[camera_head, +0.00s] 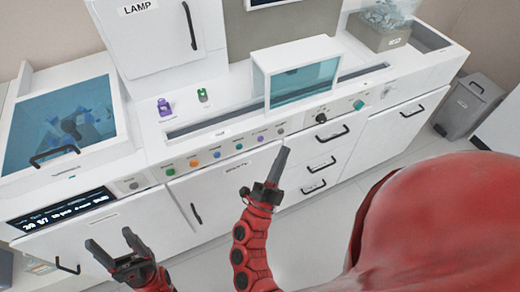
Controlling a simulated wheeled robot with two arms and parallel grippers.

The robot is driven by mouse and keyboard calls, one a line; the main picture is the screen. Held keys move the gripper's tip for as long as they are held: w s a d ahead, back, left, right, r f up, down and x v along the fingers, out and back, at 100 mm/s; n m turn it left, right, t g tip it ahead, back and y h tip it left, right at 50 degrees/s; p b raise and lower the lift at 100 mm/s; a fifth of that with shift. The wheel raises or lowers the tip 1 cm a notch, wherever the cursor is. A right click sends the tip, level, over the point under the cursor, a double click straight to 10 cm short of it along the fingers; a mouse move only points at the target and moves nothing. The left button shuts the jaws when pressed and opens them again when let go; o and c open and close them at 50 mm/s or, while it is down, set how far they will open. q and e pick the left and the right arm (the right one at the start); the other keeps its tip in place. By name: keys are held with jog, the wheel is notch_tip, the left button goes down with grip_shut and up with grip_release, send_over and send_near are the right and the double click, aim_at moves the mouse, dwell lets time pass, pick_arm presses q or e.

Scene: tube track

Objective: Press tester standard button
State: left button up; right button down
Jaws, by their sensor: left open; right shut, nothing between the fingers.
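A row of small coloured buttons runs along the sloped front panel (205,171) of the white bench. My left gripper (110,239) is open and empty, low in front of the left cabinet.
A lidded, blue-windowed box (128,140) and a lit display (62,208) are at left. A purple item (164,107) and a green item (203,95) stand behind the buttons. A teal-windowed cover (305,80) straddles the track. A grey bin (468,105) stands at right.

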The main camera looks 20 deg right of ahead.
jog(key=w+a+f+m+g+y, duration=0.1)
jog(key=w+a+f+y, duration=0.1)
jog(key=f, duration=0.5)
jog(key=w+a+f+m+g+y+b, duration=0.1)
jog(key=w+a+f+m+g+y, duration=0.1)
jog(key=f, duration=0.5)
jog(key=w+a+y, duration=0.1)
jog(key=a+y, duration=0.1)
jog(key=y, duration=0.1)
jog(key=shift+f+y, duration=0.25)
jog(key=shift+y, duration=0.15)
jog(key=p, duration=0.3)
send_near(261, 139)
jog(key=w+d, duration=0.3)
jog(key=d, duration=0.2)
jog(key=shift+w+d+f, duration=0.15)
jog(key=shift+w+f, duration=0.25)
jog(key=shift+w, duration=0.15)
